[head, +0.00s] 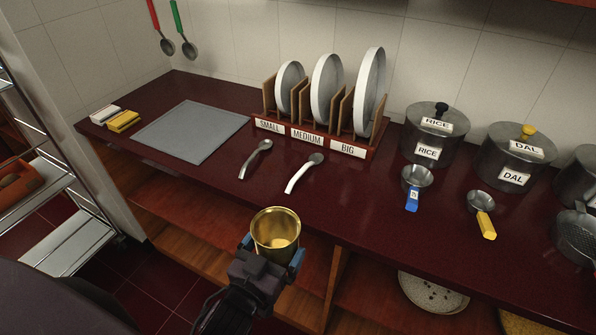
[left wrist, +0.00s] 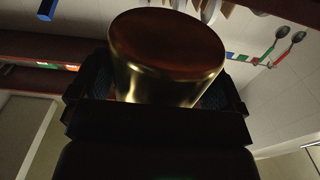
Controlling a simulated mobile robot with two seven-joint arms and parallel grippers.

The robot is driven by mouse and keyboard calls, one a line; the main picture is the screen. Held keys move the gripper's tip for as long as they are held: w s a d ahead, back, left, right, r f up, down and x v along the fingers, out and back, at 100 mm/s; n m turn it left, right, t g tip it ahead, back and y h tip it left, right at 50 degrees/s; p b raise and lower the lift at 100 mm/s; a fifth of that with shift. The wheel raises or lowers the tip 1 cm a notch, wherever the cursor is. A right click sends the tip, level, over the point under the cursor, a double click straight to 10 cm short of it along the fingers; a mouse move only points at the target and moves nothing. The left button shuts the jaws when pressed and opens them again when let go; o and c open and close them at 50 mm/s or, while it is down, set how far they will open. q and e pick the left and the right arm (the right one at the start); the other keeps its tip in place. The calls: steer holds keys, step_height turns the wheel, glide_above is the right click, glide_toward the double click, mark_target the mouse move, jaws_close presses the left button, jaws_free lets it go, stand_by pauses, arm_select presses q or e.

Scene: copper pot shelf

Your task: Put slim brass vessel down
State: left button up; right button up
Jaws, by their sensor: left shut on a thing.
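The slim brass vessel (head: 276,232) is a shiny gold cup, open side up, in the head view. My left gripper (head: 272,255) is shut on it, with a finger on each side. The vessel appears in front of the counter's front edge, over the shelf opening; its exact height is hard to tell. In the left wrist view the vessel (left wrist: 168,60) fills the middle between the dark fingers (left wrist: 160,100), its base toward the camera. My right gripper is not in view.
The dark red counter (head: 335,215) has two spoons (head: 304,172), a grey board (head: 193,131), a plate rack (head: 310,137), and labelled RICE (head: 433,150) and DAL (head: 510,172) pots. Two ladles (head: 416,187) lie before the pots. A lower wooden shelf (head: 215,199) holds a speckled plate (head: 433,293).

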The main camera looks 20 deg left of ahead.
arm_select(q)
steer(key=shift+d+r, duration=0.2)
steer(key=shift+d, duration=0.25)
steer(key=shift+w+d+r, duration=0.15)
steer(key=shift+w, duration=0.1)
steer(key=w, duration=1.7)
steer(key=shift+w+d, duration=0.2)
steer(key=shift+w, duration=0.15)
steer(key=shift+s, duration=0.1)
steer(key=shift+f, duration=0.2)
steer(key=shift+f+b, duration=0.1)
steer(key=shift+b, duration=0.25)
steer(key=o, duration=0.8)
